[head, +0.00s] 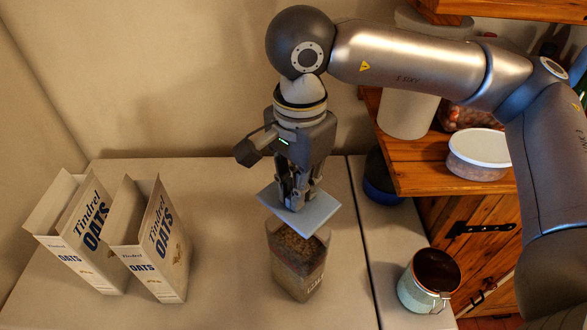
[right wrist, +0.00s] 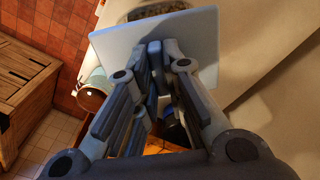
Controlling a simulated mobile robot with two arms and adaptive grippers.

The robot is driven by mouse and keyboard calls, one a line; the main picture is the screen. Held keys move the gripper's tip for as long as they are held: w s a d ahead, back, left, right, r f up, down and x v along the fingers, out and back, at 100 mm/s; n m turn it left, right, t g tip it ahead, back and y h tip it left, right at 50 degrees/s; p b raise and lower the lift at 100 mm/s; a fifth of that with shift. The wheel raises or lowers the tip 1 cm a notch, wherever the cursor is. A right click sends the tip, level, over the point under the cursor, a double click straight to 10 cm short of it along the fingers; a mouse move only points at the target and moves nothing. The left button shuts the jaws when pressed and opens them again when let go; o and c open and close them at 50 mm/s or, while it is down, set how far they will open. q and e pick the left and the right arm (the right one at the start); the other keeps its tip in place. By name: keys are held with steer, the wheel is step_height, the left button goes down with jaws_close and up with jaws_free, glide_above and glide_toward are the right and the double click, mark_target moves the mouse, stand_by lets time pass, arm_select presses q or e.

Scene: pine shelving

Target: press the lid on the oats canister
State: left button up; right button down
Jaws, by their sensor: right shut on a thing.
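The oats canister (head: 297,268) is a clear, square-sided container with oats inside, standing upright on the pale table. Its top is open at the near side, where oats show. The lid (head: 316,216) is a flat, pale blue-grey square plate. My right gripper (head: 298,205) is shut on the lid and holds it over the canister's far part, slightly tilted and apparently above the rim. The lid (right wrist: 205,35) also shows in the right wrist view, with part of the canister's round-looking dark opening (right wrist: 160,10) beyond it. My left gripper is out of view.
Two open, empty-looking oats cartons (head: 150,240) stand at the left of the table. The table between cartons and canister is clear.

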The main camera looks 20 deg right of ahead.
mark_target(299, 212)
steer(key=shift+s+f+b, duration=0.3)
steer(key=shift+s+f, duration=0.05)
steer(key=shift+f, duration=0.55)
steer(key=f+b, duration=0.2)
steer(key=f, duration=0.1)
steer(key=f+b, duration=0.1)
steer(key=shift+w+f, duration=0.2)
steer(key=shift+w, duration=0.05)
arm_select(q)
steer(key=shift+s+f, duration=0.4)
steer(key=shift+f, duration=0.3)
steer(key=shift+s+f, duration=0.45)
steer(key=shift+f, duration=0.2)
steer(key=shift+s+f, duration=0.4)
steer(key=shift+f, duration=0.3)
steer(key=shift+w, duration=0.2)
arm_select(e)
steer(key=shift+b, duration=0.35)
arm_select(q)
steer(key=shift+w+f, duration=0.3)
